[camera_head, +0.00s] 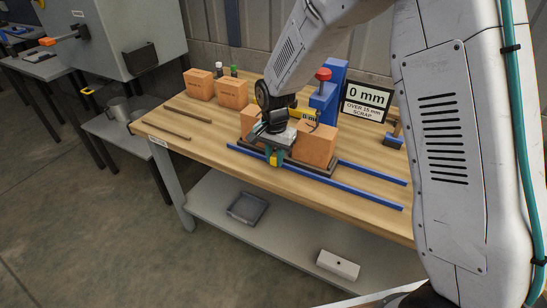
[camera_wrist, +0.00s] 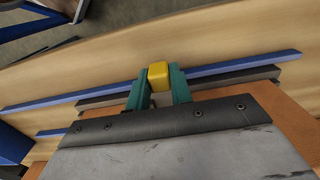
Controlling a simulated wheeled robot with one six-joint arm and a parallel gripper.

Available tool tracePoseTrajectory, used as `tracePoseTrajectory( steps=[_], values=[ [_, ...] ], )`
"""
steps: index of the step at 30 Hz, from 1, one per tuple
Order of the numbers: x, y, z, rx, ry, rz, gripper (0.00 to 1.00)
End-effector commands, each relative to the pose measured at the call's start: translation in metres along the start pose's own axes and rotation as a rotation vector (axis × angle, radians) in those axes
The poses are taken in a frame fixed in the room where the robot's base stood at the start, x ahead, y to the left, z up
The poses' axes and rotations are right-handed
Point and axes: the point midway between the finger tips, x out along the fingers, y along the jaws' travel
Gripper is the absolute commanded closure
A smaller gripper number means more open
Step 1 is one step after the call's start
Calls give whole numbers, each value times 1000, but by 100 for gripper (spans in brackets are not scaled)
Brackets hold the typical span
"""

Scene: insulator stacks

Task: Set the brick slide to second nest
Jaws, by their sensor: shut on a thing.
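The brick slide is a dark board (camera_head: 318,170) between two blue rails (camera_head: 370,194) on the wooden bench, with orange bricks (camera_head: 316,146) standing on it. It also shows in the wrist view as a dark strip (camera_wrist: 235,77). My gripper (camera_head: 274,159) is at the slide's front edge, and its teal fingers (camera_wrist: 159,88) are shut on a yellow knob (camera_wrist: 159,74). My wrist hides part of the slide and the bricks. I cannot make out separate nests along the rails.
Two orange bricks (camera_head: 216,88) stand at the back left, near small bottles. Wooden strips (camera_head: 166,131) lie at the left. The rails run clear to the right.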

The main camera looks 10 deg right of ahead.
Motion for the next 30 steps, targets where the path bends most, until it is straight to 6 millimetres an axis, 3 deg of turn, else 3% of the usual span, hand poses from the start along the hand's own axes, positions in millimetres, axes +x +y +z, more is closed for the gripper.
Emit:
tracePoseTrajectory(
  steps=[3,4,6,17,30],
  values=[
    [-3,-6,-2,-2,8,-14,100],
    [-3,-6,-1,-2,9,-14,75],
    [-3,-6,-1,-3,8,-14,56],
    [-7,-4,-1,-1,6,-10,56],
    [-72,-4,-1,-2,7,-12,56]
  ],
)
